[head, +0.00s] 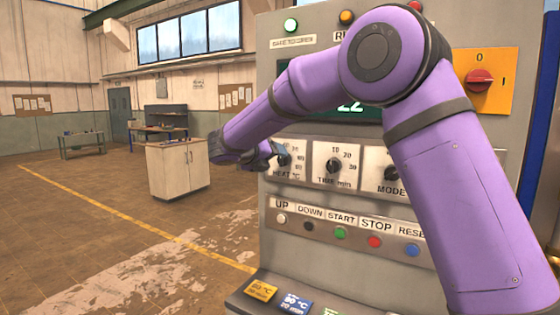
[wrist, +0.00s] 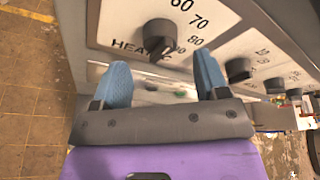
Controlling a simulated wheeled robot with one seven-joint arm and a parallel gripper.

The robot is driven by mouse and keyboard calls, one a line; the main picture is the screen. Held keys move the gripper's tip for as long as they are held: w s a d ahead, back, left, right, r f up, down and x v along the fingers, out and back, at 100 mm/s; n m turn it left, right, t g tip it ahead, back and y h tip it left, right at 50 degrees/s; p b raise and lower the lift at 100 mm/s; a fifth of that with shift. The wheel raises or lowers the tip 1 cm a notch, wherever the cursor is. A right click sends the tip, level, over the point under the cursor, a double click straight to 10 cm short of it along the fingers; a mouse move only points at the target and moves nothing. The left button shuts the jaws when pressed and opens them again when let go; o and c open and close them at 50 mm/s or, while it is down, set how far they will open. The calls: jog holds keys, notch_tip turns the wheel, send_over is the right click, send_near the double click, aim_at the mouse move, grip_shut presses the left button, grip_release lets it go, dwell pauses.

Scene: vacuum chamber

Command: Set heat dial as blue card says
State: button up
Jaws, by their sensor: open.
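The heat dial (wrist: 159,38) is a black round knob on a white plate marked HEAT °C. In the wrist view numbers from 60 to 80 show beside it, with another partly hidden. I cannot tell its setting for sure. My gripper (wrist: 163,78) is open, its two blue fingers just short of the knob, one to either side of it, with nothing between them. In the head view my gripper (head: 268,154) partly covers the heat dial (head: 284,160). The blue card (head: 293,303) lies on the panel's lower ledge and seems to read 90 °C, 20 min.
The time dial (head: 333,165) and mode dial (head: 391,174) sit right of the heat dial. Below is a row of buttons, including a green start button (head: 340,233). A yellow card (head: 261,290) lies left of the blue one. My arm covers much of the display.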

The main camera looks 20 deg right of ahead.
aim_at(280, 159)
jog(key=shift+x, duration=1.95)
jog(key=c, duration=0.9)
